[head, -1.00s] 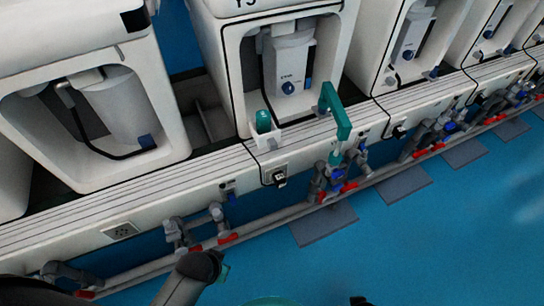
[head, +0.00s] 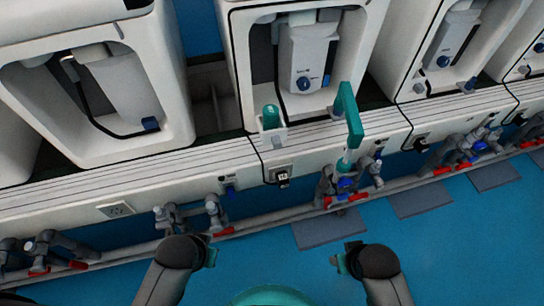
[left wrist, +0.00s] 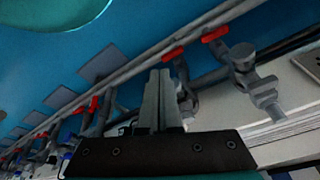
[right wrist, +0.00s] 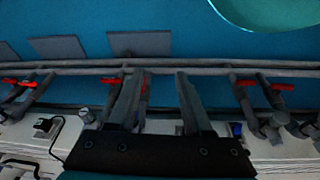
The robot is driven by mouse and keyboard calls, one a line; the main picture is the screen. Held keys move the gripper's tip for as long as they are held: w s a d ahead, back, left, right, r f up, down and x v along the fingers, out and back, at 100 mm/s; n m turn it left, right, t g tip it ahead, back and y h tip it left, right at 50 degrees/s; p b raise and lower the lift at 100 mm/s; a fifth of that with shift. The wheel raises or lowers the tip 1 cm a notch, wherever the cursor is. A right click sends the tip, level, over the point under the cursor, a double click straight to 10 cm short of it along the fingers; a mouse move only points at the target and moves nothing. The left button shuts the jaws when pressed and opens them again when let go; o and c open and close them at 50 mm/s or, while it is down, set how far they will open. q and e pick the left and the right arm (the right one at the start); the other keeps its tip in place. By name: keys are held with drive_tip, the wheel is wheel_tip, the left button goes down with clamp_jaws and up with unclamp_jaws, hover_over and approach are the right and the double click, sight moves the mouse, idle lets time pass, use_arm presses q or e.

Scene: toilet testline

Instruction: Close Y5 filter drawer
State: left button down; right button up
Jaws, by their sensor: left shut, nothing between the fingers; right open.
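A small white drawer-like box (head: 272,139) juts from the front of the middle unit (head: 240,75), with a teal cylinder (head: 271,118) standing in it. The unit's label is out of view now. My left gripper (head: 212,252) is low in the head view, in front of the bench and well apart from the box. Its fingers are together and empty in the left wrist view (left wrist: 160,100). My right gripper (head: 340,263) is low to the right, also apart from the box. The right wrist view shows its fingers spread (right wrist: 160,100) with nothing held.
A teal handle-like fixture (head: 347,115) rises right of the box. Grey pipes with red valve handles (head: 345,198) run along the bench front (head: 100,220). Similar white units stand on both sides. The blue floor (head: 450,240) before the bench is open apart from flat grey plates.

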sight(273, 131)
use_arm(q)
drive_tip(key=w+d+r+m+t+h+b, duration=0.1)
drive_tip(key=w+d+r+m+t+b, duration=0.15)
drive_tip(key=r, duration=0.65)
drive_tip(key=w+d+m+t+h+b, duration=0.2)
drive_tip(key=w+d+m+t, duration=0.3)
drive_tip(key=w+m, duration=0.4)
drive_tip(key=w+d+m+t+h+b, duration=0.3)
drive_tip(key=w+d+m+t+h, duration=0.2)
drive_tip(key=w+d+m, duration=0.2)
drive_tip(key=shift+w+d+m, duration=0.2)
drive_tip(key=shift+w+m, duration=1.15)
drive_tip(key=shift+w, duration=0.65)
use_arm(e)
wheel_tip(273, 131, up, 8)
drive_tip(key=w+a+t, duration=0.1)
drive_tip(key=t, duration=0.1)
use_arm(q)
drive_tip(key=shift+t, duration=0.25)
use_arm(e)
drive_tip(key=shift+w+a+r, duration=0.1)
